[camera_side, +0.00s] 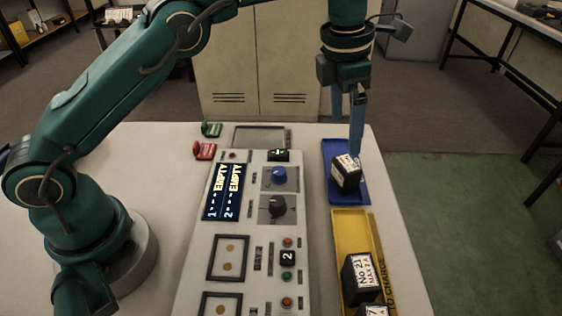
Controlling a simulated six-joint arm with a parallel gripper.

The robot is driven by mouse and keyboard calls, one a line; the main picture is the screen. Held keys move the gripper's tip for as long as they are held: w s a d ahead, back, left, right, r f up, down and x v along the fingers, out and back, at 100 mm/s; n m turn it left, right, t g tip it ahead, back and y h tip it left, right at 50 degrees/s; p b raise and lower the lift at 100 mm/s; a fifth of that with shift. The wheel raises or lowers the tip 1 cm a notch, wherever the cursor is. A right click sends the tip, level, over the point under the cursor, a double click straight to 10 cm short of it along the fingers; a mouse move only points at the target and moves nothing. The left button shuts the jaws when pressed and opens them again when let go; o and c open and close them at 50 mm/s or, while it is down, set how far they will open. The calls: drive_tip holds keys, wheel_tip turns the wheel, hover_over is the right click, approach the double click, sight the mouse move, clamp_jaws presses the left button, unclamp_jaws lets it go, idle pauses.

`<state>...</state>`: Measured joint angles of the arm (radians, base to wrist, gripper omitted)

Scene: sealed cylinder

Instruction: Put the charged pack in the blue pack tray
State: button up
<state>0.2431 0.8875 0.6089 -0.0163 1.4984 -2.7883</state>
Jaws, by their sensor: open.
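A black pack (344,174) with a white label sits in the blue pack tray (331,151), slightly askew. Its label is too small to read. My gripper (352,140) is open, with its blue fingers pointing down at the pack. One fingertip is close to the pack's back right edge; I cannot tell whether it touches. Two more black packs are in the yellow tray (349,222): one labelled "No 21" (360,279), and another (375,311) cut off by the bottom edge of the picture. The charger's display (223,191) reads EMPTY for 1 and 2.
The charger panel (255,235) lies left of the trays, with a blue knob (279,176), a black knob (277,207) and two framed bays (228,258). Red (205,151) and green (211,129) items lie behind it. The table's right edge is close beside the trays.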

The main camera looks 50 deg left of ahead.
drive_tip(key=s+a+r+m+t, duration=0.2)
drive_tip(key=s+a+r+m, duration=0.65)
drive_tip(key=m, duration=0.65)
drive_tip(key=s+a+f+m+t, duration=0.1)
drive_tip(key=s+f+m, duration=0.1)
drive_tip(key=s+m, duration=0.5)
drive_tip(key=s+f+m+t, duration=0.1)
drive_tip(key=s+f+m, duration=0.2)
drive_tip(key=s+m, duration=0.4)
drive_tip(key=shift+s+a+f+y, duration=0.25)
drive_tip(key=shift+s+a+y, duration=0.05)
drive_tip(key=shift+s+a, duration=0.05)
